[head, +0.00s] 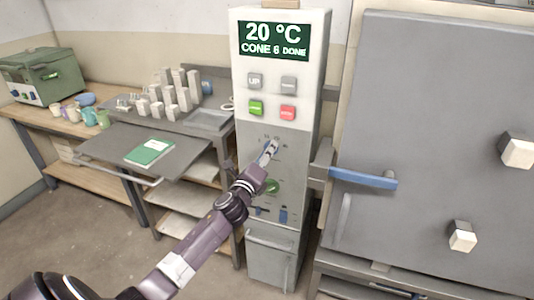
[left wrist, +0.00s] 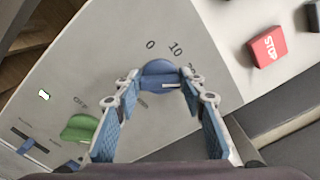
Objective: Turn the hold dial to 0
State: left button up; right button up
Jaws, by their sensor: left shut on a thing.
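The hold dial (left wrist: 159,71) is a round blue knob on the controller's grey lower panel, with a raised bar across it. The marks 0 and 10 show above it, and further numbers to the right are partly covered by a finger. A white line on the bar lies toward the right, away from the 0. My left gripper (left wrist: 162,82) is shut on the dial, one finger on each side. In the head view the same gripper (head: 268,152) is at the panel below the buttons and mostly hides the dial. My right gripper is in neither view.
A red STOP button (left wrist: 268,47) and a green knob (left wrist: 80,128) are near the dial. The display (head: 274,40) reads 20 °C, CONE 6 DONE. The kiln door with a blue handle (head: 362,179) stands right; a table with a green book (head: 149,152) stands left.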

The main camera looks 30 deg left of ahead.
pick_arm(q)
jog(key=shift+d+f+n+p, duration=0.15)
jog(key=shift+n+p, duration=0.8)
jog(key=shift+n, duration=4.05)
jog(key=shift+a+f+n+p, duration=0.15)
jog(key=shift+n+p, duration=0.8)
jog(key=shift+n, duration=4.05)
jog(key=shift+d+f, duration=0.1)
jog(key=o, duration=1.2)
jog(key=shift+c, duration=0.2)
jog(key=v, duration=1.2)
